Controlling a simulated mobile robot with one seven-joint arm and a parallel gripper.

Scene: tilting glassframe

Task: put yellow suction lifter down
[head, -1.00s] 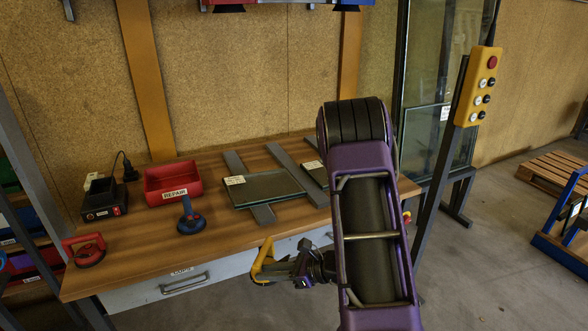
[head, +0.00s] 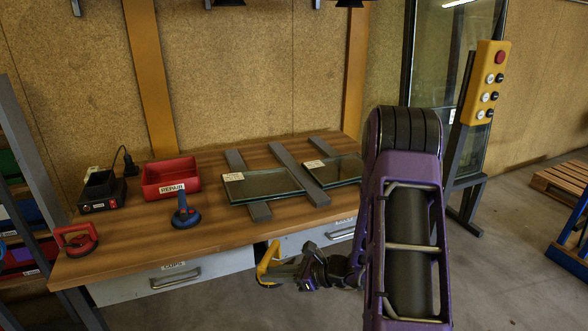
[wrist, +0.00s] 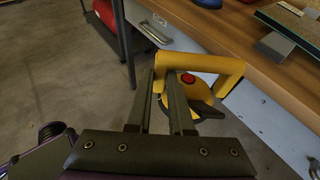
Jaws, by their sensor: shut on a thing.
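The yellow suction lifter (head: 266,264) is in my gripper, in front of the workbench's drawer front and below the table top. In the wrist view its yellow handle (wrist: 205,62) passes at the ends of my gripper's fingers (wrist: 172,95), with a round cup and a red button behind it. My gripper (head: 283,272) is shut on the lifter's handle. The lifter is held in the air, apart from the wooden workbench top (head: 130,240). Part of the cup is hidden by the handle and fingers.
On the bench stand a red suction lifter (head: 76,240), a blue suction lifter (head: 185,212), a red REPAIR bin (head: 171,178) and a black charger (head: 101,192). Glass panes (head: 262,185) lie on grey bars. The front edge between the red and blue lifters is clear.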

